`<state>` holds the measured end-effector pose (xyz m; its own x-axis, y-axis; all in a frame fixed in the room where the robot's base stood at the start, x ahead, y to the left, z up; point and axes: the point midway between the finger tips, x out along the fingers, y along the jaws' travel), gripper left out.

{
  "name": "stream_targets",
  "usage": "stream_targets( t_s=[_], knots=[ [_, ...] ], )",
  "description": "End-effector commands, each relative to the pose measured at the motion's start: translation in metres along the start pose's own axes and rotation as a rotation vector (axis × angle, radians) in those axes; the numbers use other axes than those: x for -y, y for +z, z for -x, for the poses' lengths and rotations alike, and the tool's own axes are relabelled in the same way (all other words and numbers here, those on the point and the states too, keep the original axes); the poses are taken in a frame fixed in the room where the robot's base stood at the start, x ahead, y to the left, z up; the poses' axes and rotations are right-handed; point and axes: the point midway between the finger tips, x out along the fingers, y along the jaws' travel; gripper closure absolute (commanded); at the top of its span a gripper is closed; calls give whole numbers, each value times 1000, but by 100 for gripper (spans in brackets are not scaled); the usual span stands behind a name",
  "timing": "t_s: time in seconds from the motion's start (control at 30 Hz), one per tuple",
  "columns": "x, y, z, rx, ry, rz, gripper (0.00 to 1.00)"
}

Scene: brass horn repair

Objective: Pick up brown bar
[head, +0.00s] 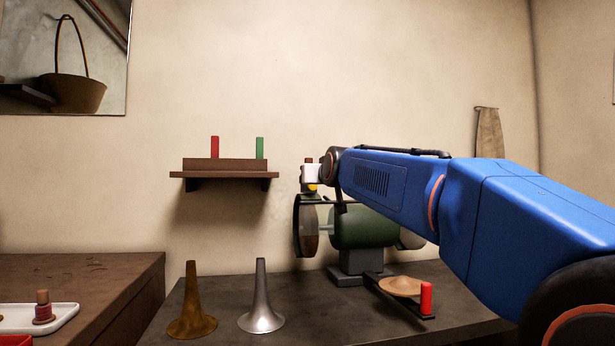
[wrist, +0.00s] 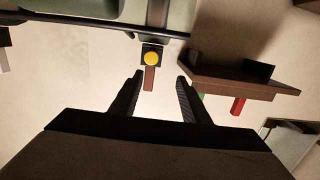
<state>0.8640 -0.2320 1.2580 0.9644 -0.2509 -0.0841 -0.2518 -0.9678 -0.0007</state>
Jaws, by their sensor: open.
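A small brown bar (wrist: 149,78) shows in the wrist view next to a dark box with a round yellow button (wrist: 152,58). In the head view the brown bar (head: 308,161) stands upright above a small white part and the yellow button (head: 311,187), near the end of my blue arm. My gripper (wrist: 160,77) is open and empty. In the wrist view the bar appears between the two dark fingertips, closer to the left one. I cannot tell how far beyond the fingertips it is. In the head view my gripper is mostly hidden.
A green bench grinder (head: 362,228) stands below my arm. A brown wall shelf (head: 225,174) holds a red bar (head: 215,147) and a green bar (head: 260,148). Two horn bells, brass (head: 191,310) and silver (head: 262,305), stand on the dark bench (head: 215,293).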

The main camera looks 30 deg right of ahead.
Motion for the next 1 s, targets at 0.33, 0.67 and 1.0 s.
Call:
stream_targets(
  t_s=[0.33, 0.67, 1.0],
  knots=[
    [-16, -42, -36, -86, 26, 0, 58],
    [-17, -45, -88, -84, 26, -1, 58],
    [-18, -49, -132, -84, 25, 0, 58]
  ],
)
